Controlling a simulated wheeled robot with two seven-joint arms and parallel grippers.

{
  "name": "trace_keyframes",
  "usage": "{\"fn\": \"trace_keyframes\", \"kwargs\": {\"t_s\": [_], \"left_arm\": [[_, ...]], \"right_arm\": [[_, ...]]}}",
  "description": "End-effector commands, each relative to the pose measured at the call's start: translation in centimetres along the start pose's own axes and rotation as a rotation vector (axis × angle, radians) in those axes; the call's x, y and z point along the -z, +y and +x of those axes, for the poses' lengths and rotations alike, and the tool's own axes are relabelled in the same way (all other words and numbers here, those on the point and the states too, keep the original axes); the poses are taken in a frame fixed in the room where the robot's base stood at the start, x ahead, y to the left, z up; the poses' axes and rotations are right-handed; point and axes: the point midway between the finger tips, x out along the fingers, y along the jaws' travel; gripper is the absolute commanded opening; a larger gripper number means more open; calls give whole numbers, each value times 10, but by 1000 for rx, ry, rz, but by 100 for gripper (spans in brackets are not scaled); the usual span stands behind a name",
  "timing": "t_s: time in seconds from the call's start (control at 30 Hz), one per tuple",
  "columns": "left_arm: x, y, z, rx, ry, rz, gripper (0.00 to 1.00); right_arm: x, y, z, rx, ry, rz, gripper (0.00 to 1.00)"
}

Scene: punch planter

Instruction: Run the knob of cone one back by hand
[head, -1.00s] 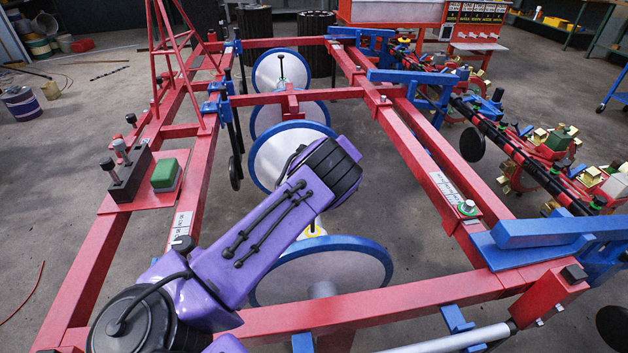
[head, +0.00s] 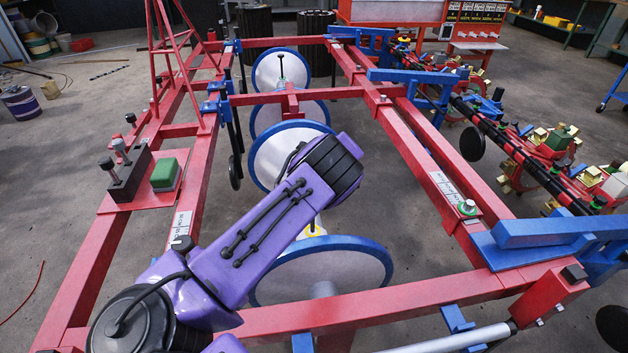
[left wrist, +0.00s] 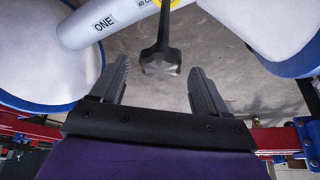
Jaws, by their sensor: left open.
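In the left wrist view my left gripper (left wrist: 160,72) is open, one finger on each side of the picture's middle. A dark, lobed knob (left wrist: 160,62) on a black stem shows between the fingertips, with a gap on both sides. I cannot tell if it is level with the tips or beyond them. The stem comes from a yellow ring (left wrist: 172,3) by a white tube marked ONE (left wrist: 100,27). In the head view my purple left arm hides the gripper and knob; the yellow-marked part (head: 312,231) shows just below the arm, above a blue-rimmed disc (head: 345,270). My right gripper is not in view.
White discs with blue rims flank the tube in the left wrist view, left (left wrist: 35,50) and right (left wrist: 275,30). Red frame beams (head: 350,309) surround the area in the head view. A green-topped block (head: 165,174) sits on the left beam. Bare floor shows below the frame.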

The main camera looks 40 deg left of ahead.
Motion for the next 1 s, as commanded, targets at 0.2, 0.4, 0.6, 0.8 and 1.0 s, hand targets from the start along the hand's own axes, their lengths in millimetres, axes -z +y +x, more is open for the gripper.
{"fn": "trace_keyframes", "kwargs": {"t_s": [0.2, 0.4, 0.6, 0.8, 1.0], "left_arm": [[0, 1, -55, -6, -1, 1, 75], [1, 1, -89, -4, 0, 0, 75], [0, 0, -96, -1, 0, 0, 75], [0, 0, -97, -2, 0, 0, 75], [1, 1, -128, -6, -1, 0, 75]], "right_arm": [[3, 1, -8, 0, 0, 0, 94], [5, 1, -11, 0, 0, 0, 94], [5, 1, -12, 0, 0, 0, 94], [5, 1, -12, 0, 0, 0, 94], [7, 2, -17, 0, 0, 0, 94]]}}
